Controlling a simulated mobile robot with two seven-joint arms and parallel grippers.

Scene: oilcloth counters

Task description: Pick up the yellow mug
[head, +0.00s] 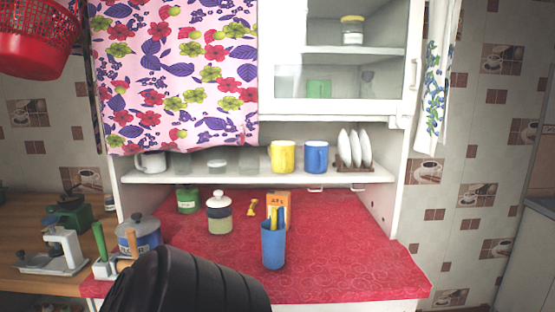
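The yellow mug (283,157) stands upright on the white shelf (225,178) of the cupboard, above the red counter. Its handle points left. A blue mug (316,157) stands just to its right. Nothing hides the yellow mug from the front. A dark ribbed part of my own body shows at the bottom, left of the middle, over the counter's front edge. No gripper fingers show, so neither gripper's state can be seen.
A rack of white plates (354,149) stands right of the mugs, and a white mug (151,162) stands far left. On the red oilcloth counter (345,250) are a blue cup with utensils (273,246) and a jar (219,214). The counter's right side is clear.

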